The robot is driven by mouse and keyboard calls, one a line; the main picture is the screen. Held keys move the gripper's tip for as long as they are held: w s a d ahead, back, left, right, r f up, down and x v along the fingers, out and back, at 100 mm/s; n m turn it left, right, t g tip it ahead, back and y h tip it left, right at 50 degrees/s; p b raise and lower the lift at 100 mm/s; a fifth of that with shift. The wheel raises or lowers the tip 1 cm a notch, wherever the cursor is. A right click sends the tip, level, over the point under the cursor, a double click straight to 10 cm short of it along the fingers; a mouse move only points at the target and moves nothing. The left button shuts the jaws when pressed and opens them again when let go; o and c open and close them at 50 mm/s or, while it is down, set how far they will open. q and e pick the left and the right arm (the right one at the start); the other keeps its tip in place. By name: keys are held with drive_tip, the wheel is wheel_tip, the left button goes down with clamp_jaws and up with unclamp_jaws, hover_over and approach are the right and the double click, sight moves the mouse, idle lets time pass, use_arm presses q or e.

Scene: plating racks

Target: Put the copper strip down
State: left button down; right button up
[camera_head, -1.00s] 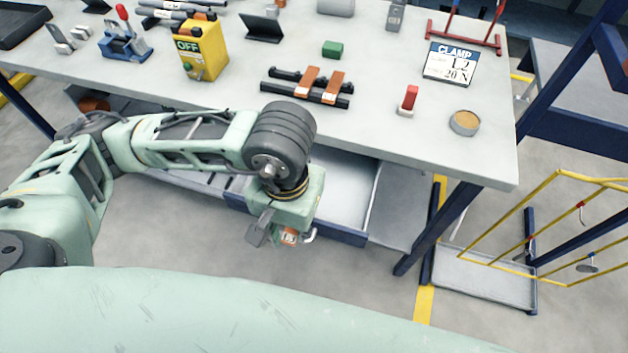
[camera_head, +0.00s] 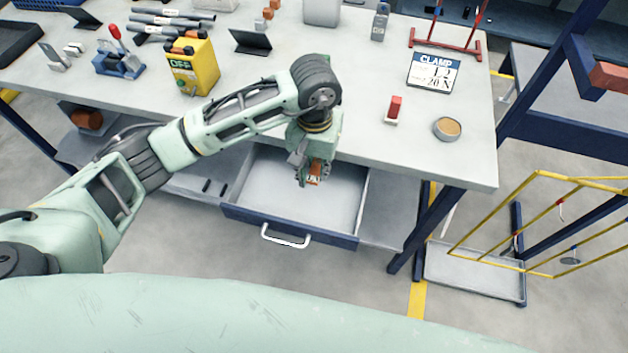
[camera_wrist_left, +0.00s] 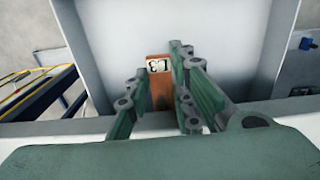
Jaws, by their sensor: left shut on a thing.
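My left gripper (camera_head: 311,176) points down over the open drawer (camera_head: 262,190) below the bench top. It is shut on the copper strip (camera_head: 315,172), which is orange-brown and mostly covered by the fingers. In the left wrist view the copper strip (camera_wrist_left: 161,94) sits between the green fingers of the gripper (camera_wrist_left: 158,76), with a white label with dark characters at its far end. The drawer floor (camera_wrist_left: 130,35) lies beyond it, pale and bare. I cannot tell the exact height of the strip above that floor. My right gripper is not in view.
The drawer's handle (camera_head: 285,238) faces me. On the bench top (camera_head: 440,160) stand a yellow OFF box (camera_head: 191,66), a CLAMP sign (camera_head: 433,70), a red-topped block (camera_head: 394,108) and a round tin (camera_head: 447,128). A yellow-railed rack (camera_head: 535,225) stands at right.

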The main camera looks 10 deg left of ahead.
sight(314, 194)
use_arm(q)
drive_tip(key=f, duration=0.4)
drive_tip(key=f+p, duration=0.1)
drive_tip(key=f, duration=0.1)
drive_tip(key=shift+s+f, duration=0.1)
drive_tip(key=shift+s, duration=0.15)
drive_tip(key=shift+f, duration=0.3)
drive_tip(key=shift+f, duration=0.1)
drive_tip(key=shift+f, duration=0.1)
drive_tip(key=c, duration=1.5)
unclamp_jaws()
drive_tip(key=shift+c, duration=0.2)
